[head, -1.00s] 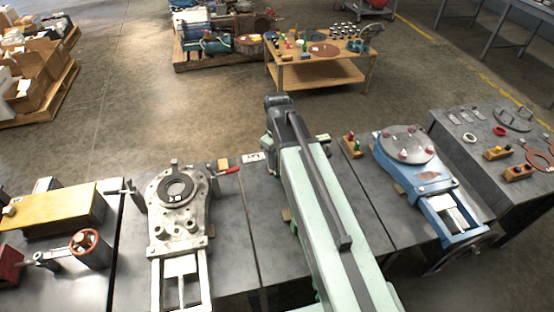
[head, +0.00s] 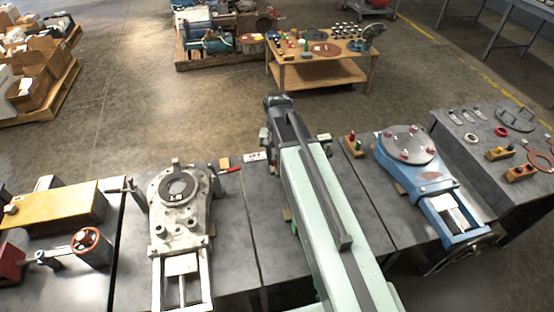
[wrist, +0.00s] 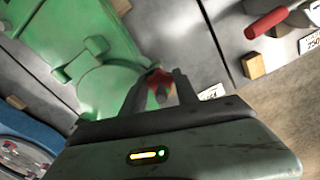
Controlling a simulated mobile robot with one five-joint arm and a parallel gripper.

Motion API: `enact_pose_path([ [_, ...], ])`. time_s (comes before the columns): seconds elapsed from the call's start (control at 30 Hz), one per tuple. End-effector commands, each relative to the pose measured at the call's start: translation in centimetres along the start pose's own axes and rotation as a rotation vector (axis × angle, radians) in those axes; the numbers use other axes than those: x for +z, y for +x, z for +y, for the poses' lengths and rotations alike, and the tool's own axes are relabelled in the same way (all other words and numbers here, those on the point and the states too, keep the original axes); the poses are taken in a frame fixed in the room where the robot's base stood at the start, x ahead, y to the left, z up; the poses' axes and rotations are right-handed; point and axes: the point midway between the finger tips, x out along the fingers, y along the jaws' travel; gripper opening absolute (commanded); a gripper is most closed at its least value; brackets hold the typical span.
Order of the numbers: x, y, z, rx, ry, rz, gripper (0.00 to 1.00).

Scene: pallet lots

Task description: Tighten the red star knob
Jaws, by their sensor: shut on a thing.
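The red star knob (wrist: 160,82) shows in the wrist view, between the two fingers of my gripper (wrist: 160,92). The fingers are shut on it. Only part of the knob shows, with a grey round piece in its middle. Behind it is a green machine body (wrist: 85,50) lying on the grey bench. In the head view my arm hides the knob, most of the green machine and the fingers; my wrist (head: 278,115) is at the far edge of the bench.
A grey valve-like fixture (head: 180,215) with a red-handled lever (head: 230,170) stands left of my arm. A blue fixture with a round plate (head: 408,143) stands to the right. A small wooden block (wrist: 253,66) and a white label (wrist: 212,92) lie near my gripper.

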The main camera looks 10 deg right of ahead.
Motion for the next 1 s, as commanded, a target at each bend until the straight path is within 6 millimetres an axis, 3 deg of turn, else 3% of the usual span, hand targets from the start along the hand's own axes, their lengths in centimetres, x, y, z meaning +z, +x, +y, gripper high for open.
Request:
enact_pose_path([
  [0.4,0.03,0.01,-0.1,0.001,0.16,-0.001,0.0],
  [0.9,0.03,0.01,-0.11,0.001,0.175,-0.001,0.0],
  [0.93,0.03,0.01,-0.11,0.001,0.175,-0.001,0.42],
  [1.0,0.03,0.01,-0.12,0.001,0.174,-0.001,0.58],
])
